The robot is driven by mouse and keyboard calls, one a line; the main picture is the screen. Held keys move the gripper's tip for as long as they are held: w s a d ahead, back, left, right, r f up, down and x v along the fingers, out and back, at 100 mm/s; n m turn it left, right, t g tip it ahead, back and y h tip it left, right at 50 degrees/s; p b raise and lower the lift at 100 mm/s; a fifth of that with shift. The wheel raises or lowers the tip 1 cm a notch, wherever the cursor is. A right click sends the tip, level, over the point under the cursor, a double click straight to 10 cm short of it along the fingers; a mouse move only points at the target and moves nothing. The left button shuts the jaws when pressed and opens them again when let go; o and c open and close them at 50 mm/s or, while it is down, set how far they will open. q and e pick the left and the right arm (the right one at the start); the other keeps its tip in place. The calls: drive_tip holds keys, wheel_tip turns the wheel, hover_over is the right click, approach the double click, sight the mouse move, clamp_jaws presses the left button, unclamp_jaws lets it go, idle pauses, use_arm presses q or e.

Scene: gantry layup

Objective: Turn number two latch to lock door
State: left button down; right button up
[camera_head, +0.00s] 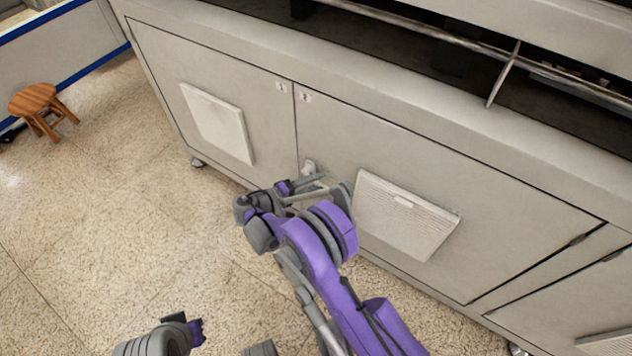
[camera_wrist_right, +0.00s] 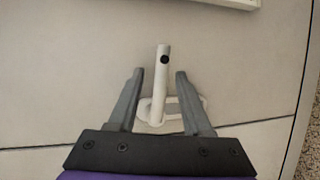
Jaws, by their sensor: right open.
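The number two door (camera_head: 400,165) is a light grey cabinet panel and looks closed. Its label "2" (camera_head: 305,97) is at the upper left corner. The latch (camera_head: 308,168) is a small pale handle at the door's left edge, partly hidden by my arm. In the right wrist view the latch (camera_wrist_right: 162,80) is a white bar with a dark screw, on an oval base. My right gripper (camera_head: 316,184) is at the latch. Its open fingers, also in the wrist view (camera_wrist_right: 160,74), stand either side of the bar with gaps.
The number one door (camera_head: 160,75) with a vent panel (camera_head: 217,123) is to the left. Another vent panel (camera_head: 403,214) is right of my right gripper. A wooden stool (camera_head: 40,105) stands at the far left. The floor (camera_head: 110,220) before the cabinet is clear.

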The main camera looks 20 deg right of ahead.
drive_tip(key=shift+w+d+f, duration=0.1)
drive_tip(key=shift+w+d, duration=0.05)
drive_tip(key=shift+d, duration=0.35)
clamp_jaws()
idle(1.2)
